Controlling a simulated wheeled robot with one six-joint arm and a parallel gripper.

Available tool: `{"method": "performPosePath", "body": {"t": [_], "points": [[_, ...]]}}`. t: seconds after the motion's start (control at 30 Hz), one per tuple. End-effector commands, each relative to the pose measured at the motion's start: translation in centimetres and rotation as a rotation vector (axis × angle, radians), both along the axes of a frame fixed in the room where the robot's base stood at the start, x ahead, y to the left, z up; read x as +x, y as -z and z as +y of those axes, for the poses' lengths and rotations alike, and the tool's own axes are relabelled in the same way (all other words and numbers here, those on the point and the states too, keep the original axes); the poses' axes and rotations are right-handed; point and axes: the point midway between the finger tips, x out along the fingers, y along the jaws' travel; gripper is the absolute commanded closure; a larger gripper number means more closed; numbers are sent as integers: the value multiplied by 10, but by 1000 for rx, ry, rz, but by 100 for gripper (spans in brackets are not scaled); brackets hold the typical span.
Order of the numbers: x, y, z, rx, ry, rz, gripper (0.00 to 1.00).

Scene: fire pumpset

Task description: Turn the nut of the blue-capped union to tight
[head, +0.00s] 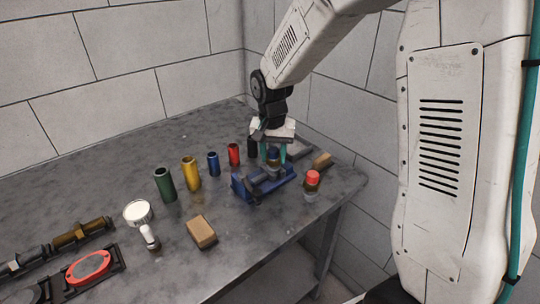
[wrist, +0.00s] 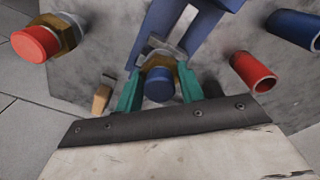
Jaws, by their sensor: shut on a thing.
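The blue-capped union (head: 273,156) stands upright in a blue vise-like holder (head: 245,189) near the right end of the table. In the wrist view its blue cap (wrist: 159,86) is at the centre, with the brass nut (wrist: 158,62) around it, partly hidden by the cap and fingers. My gripper (head: 272,150) comes down from above. In the wrist view its two green fingers (wrist: 159,88) lie on either side of the nut and are shut on it. The red-capped union (head: 312,182) stands apart to the right, also seen in the wrist view (wrist: 48,40).
Green (head: 165,184), yellow (head: 190,173), blue (head: 213,164) and red (head: 234,154) tubes stand left of the holder. A wall is close behind.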

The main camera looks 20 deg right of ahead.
Motion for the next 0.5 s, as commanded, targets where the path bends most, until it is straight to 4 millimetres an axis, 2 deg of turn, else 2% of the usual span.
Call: {"method": "performPosePath", "body": {"t": [0.03,0.1,0.37,0.5], "points": [[1,-1,-1,-1,0,-4,59],[1,-1,-1,-1,0,-4,40],[1,-1,0,-1,-1,-3,40],[1,-11,1,0,-1,-6,40]]}}
